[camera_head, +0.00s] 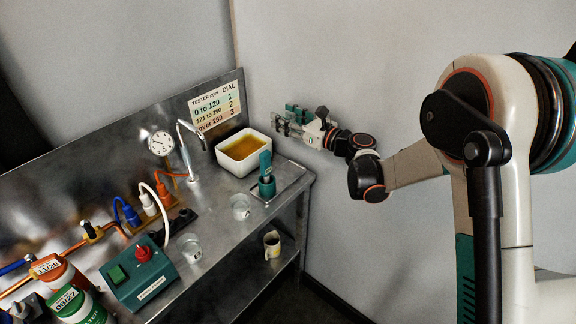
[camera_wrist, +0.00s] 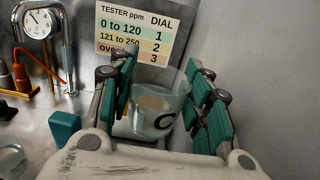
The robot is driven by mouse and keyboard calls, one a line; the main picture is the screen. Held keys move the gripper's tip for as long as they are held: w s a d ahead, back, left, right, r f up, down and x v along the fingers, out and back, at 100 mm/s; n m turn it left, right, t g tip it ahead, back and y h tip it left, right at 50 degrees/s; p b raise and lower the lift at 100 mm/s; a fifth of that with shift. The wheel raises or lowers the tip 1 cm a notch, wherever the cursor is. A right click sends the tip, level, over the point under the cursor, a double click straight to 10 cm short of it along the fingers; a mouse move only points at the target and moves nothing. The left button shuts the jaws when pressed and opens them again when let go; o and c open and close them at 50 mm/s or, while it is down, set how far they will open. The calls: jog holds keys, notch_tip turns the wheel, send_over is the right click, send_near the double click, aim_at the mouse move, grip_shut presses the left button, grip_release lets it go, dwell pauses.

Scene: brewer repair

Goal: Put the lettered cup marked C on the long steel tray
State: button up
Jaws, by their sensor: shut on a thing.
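My gripper (camera_wrist: 166,72) is shut on a clear cup marked C (camera_wrist: 158,112), with the teal finger pads on either side of it. The black letter shows low on the cup's near side. In the head view my gripper (camera_head: 300,122) is raised beyond the bench's right end, near the wall; the cup is not clearly seen there. A flat steel piece with a raised edge (camera_head: 291,180) lies at the bench's right end, under a teal tester; I cannot tell whether it is the long steel tray.
Two other clear cups (camera_head: 240,207) (camera_head: 190,248) stand on the steel bench (camera_head: 222,262). A white basin of amber liquid (camera_head: 243,150) sits at the back, near a tap. A mug (camera_head: 272,244) stands on the lower shelf. A green box (camera_head: 140,278) and cables crowd the left.

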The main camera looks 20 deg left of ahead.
notch_tip(320, 180, down, 17)
jog(key=b, duration=0.5)
jog(key=shift+f, duration=0.1)
jog(key=shift+f, duration=0.1)
jog(key=o, duration=1.1)
jog(key=p+v, duration=0.2)
jog(key=v, duration=1)
jog(key=shift+p, duration=0.3)
